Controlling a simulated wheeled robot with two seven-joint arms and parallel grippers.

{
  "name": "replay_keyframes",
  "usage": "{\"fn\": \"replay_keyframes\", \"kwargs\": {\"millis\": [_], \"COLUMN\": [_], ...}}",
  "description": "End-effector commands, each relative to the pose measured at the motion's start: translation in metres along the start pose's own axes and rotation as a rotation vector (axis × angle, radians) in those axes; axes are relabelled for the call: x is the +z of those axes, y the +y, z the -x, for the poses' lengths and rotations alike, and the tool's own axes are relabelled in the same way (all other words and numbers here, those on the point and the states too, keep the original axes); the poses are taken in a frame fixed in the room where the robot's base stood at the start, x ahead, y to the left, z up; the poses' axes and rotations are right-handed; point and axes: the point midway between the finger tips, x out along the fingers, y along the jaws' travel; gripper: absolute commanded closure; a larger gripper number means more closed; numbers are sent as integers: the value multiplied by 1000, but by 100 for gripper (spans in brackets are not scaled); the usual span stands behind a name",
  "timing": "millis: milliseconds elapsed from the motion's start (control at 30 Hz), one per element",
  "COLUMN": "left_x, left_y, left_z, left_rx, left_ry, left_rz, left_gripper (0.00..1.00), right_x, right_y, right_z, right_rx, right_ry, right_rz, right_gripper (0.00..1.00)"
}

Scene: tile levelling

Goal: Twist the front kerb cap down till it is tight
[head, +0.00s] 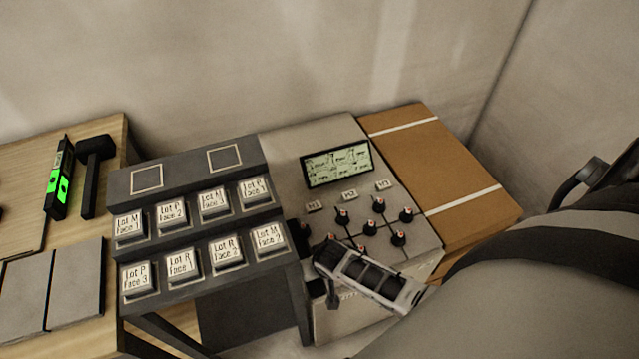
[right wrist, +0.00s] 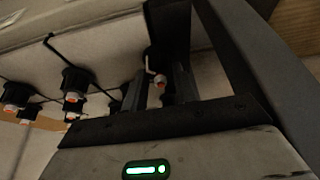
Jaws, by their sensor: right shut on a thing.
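Several black caps with red and white tips stand on the sloped face of a grey console; one cap (head: 399,238) is near its right side and another (head: 342,215) is further left. In the right wrist view a cap (right wrist: 158,80) with a thin bent wire beside it sits between the two dark fingers of my right gripper (right wrist: 160,90). The gripper is shut on this cap, whose sides are mostly hidden by the fingers. In the head view my right gripper (head: 325,262) is low on the console face, hiding what it holds. Other caps (right wrist: 74,90) show left of it. My left gripper is not in view.
The console (head: 290,148) has a lit display (head: 337,165) and labelled plates. Left of it a dark stepped rack (head: 190,165) holds several labelled tiles. A brown strapped box (head: 440,160) is close on the right. A black-and-green level (head: 60,180) lies on the wooden table.

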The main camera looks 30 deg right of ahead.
Motion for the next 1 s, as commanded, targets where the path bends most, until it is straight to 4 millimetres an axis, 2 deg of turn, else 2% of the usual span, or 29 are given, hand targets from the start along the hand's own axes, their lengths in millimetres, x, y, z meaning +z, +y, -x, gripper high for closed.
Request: {"fn": "replay_keyframes", "kwargs": {"millis": [300, 333, 400, 767, 1000], "left_x": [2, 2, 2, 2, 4], "left_y": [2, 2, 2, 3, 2], "left_z": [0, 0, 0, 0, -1], "left_rx": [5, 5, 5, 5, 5], "left_ry": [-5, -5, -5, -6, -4], "left_rz": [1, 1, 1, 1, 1], "left_gripper": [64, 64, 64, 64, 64], "right_x": [1, 1, 1, 0, 1], "right_y": [1, 1, 1, 0, 0], "right_z": [0, 0, 0, 3, 30], "right_rx": [3, 3, 3, 0, -1], "right_ry": [-3, -3, -3, 0, 2], "right_rz": [0, 0, 0, 0, -1], "right_gripper": [95, 64, 50, 50, 50]}}
